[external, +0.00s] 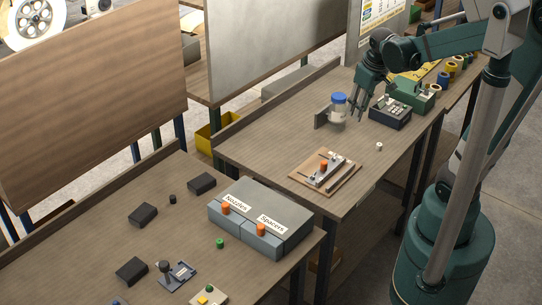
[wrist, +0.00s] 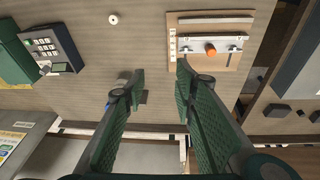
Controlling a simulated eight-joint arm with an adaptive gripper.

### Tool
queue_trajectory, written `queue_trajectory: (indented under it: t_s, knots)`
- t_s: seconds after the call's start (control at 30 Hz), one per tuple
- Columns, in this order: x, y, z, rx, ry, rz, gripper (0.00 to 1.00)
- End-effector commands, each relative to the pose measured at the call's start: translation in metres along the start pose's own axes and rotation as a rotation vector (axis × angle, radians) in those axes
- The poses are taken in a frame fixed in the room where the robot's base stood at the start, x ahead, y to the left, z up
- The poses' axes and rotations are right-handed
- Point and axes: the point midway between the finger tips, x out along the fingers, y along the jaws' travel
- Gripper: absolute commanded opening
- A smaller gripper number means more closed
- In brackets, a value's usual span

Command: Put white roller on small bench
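A small white roller (external: 379,146) lies on the right-hand workbench, right of a wooden board (external: 346,186). The white roller also shows in the wrist view (wrist: 113,19), near the top edge. The board carries a low metal fixture (external: 318,182) with an orange knob; it also shows in the wrist view (wrist: 188,50). I cannot tell for sure which thing is the small bench. My gripper (external: 357,116) is above the workbench, behind and left of the roller. In the wrist view, its two green fingers (wrist: 160,78) are spread with nothing gripped between them.
A blue-lidded jar (external: 338,108) stands close left of my gripper. A black keypad box (external: 390,112) and a green machine (external: 414,96) stand to its right. Grey bins (external: 258,218) and black blocks occupy the front-left bench. The bench around the roller is clear.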

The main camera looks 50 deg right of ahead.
Motion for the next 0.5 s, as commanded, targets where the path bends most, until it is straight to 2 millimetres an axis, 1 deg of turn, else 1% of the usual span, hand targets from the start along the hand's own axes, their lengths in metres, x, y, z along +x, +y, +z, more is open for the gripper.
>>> queue_trajectory:
  t_s: [0.03,0.27,0.5]
  knots:
    - [-0.006,-0.011,0.001,-0.008,0.017,-0.001,0.28]
    - [-0.031,-0.051,0.001,-0.023,0.102,-0.008,0.28]
    - [-0.056,-0.091,0.006,-0.038,0.19,-0.028,0.28]
